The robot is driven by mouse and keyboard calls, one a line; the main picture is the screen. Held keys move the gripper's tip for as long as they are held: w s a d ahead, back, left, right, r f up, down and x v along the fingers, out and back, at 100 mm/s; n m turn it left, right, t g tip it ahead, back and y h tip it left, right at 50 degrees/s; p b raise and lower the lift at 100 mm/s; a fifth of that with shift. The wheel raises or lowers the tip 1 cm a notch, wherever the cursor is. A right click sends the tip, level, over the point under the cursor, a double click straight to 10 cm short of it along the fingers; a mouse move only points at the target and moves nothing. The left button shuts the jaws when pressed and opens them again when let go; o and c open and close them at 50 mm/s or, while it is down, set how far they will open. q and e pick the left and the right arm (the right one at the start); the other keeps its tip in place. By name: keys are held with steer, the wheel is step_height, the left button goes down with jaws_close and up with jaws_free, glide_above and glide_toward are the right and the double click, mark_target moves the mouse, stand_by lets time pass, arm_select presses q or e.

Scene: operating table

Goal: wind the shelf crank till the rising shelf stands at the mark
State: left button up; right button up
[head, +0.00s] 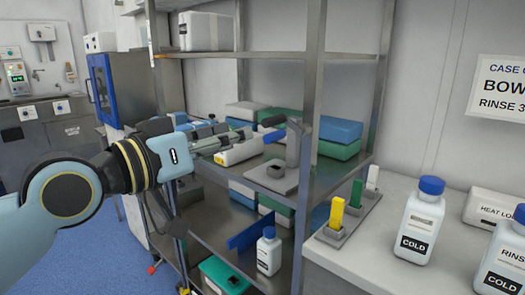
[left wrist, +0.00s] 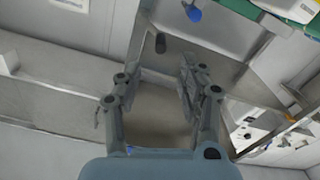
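The shelf crank (head: 293,140) stands on a grey base plate (head: 272,181) on the middle level of the metal rack, with a blue handle (head: 273,121) at its upper end. My left gripper (head: 245,142) reaches in from the left, its fingers pointing at the crank and apart from the handle. In the left wrist view the fingers (left wrist: 152,82) are spread with nothing between them. A dark cylinder (left wrist: 160,43) and a blue piece (left wrist: 193,12) lie beyond the tips. I cannot make out the rising shelf or the mark for certain. My right gripper is in neither view.
Rack posts (head: 308,130) stand right of the crank. Blue and green boxes (head: 340,130) fill the back. A white bottle (head: 268,252) and a blue panel (head: 247,232) are on the lower level. Cold bottles (head: 421,222) and coloured tabs (head: 337,213) stand on the right counter.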

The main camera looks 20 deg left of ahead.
mark_target(265, 125)
arm_select(q)
steer(key=shift+m, duration=0.5)
steer(key=x, duration=1.1)
steer(key=shift+a, duration=0.2)
jaws_close()
